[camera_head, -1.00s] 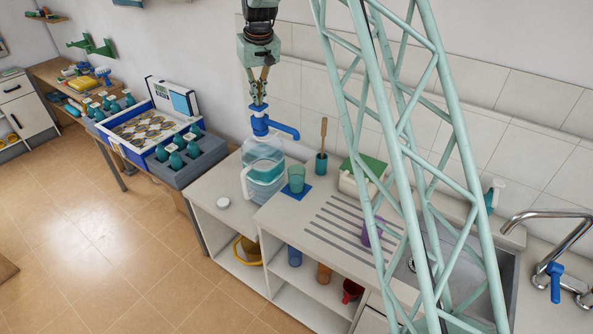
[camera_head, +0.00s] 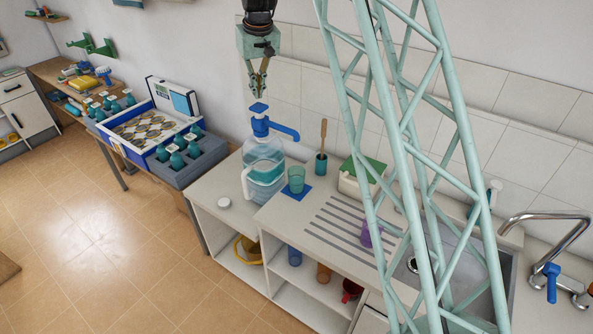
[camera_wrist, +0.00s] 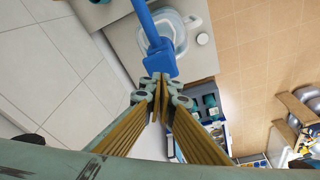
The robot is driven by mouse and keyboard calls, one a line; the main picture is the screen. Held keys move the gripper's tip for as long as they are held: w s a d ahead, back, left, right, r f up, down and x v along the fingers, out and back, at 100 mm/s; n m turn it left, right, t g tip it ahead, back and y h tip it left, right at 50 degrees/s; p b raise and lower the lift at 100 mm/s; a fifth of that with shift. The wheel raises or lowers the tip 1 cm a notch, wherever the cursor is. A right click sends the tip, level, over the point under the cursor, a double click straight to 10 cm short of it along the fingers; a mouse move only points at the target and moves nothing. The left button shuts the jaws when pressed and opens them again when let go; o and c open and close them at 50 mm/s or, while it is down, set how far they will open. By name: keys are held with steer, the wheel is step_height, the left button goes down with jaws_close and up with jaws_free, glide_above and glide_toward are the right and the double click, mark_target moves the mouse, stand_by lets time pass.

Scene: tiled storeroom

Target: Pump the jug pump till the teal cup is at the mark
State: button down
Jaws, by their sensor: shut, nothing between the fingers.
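The jug (camera_head: 264,165) of clear plastic holds blue-tinted liquid and stands on the counter; a white cap lies near it. Its blue pump (camera_head: 262,124) sits on top, with the spout pointing right over the teal cup (camera_head: 296,178). The cup stands on a blue mat (camera_head: 298,193). Its liquid level and mark are too small to tell. My gripper (camera_head: 260,94) is shut and empty, just above the pump head (camera_head: 258,107). The wrist view shows the fingertips (camera_wrist: 161,84) close by the blue pump (camera_wrist: 160,58), with the jug (camera_wrist: 172,32) beyond.
A brush in a teal holder (camera_head: 321,163) and a green-topped box (camera_head: 361,176) stand behind the cup. A purple cup (camera_head: 370,234) is on the ribbed drainboard near the sink. A white cap (camera_head: 224,202) lies on the counter's left part.

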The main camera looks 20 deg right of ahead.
steer(key=shift+w+p+v, duration=0.15)
steer(key=shift+p+v, duration=0.1)
steer(key=shift+v, duration=0.4)
steer(key=shift+w+p+v, duration=0.15)
steer(key=shift+p+v, duration=0.1)
steer(key=shift+v, duration=0.4)
steer(key=shift+r, duration=0.15)
steer(key=shift+s+r, duration=0.15)
steer(key=shift+s, duration=0.1)
steer(key=s+r+b, duration=0.3)
steer(key=s+r, duration=0.1)
steer(key=s, duration=0.7)
steer(key=s+r+b, duration=0.3)
steer(key=s, duration=0.9)
steer(key=s+r+b, duration=0.4)
steer(key=s, duration=0.7)
steer(key=s+f+b, duration=0.2)
steer(key=s+f, duration=0.2)
steer(key=s, duration=0.8)
steer(key=s+f+b, duration=0.3)
steer(key=s+f, duration=0.1)
steer(key=s, duration=0.8)
steer(key=s+f+m+t+b, duration=0.1)
steer(key=s+f+b, duration=0.2)
steer(key=s, duration=0.9)
step_height(320, 180, down, 2)
steer(key=shift+s+f, duration=0.1)
steer(key=shift+s, duration=0.1)
